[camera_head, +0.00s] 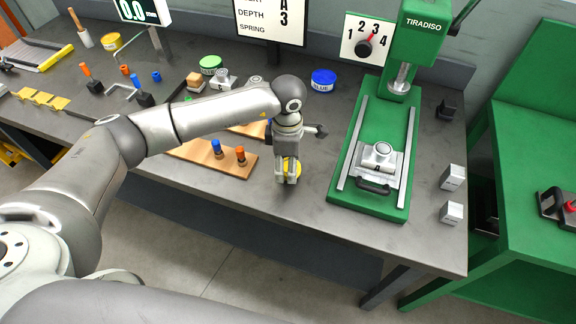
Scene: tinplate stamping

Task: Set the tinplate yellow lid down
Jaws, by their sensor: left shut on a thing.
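My left gripper (287,180) points down over the bench, just left of the green press bed. It is shut on the yellow lid (297,167), which shows as a yellow rim behind and beside the fingers. The fingers hide part of the lid, and I cannot tell whether it touches the bench top. My right gripper is not in view.
The green press (370,200) holds a metal die with a black handle. Two small metal blocks (452,177) stand to its right. A wooden board (205,158) with blue and orange pegs lies left of my gripper. A blue tin (323,80) stands behind. Bare bench lies in front.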

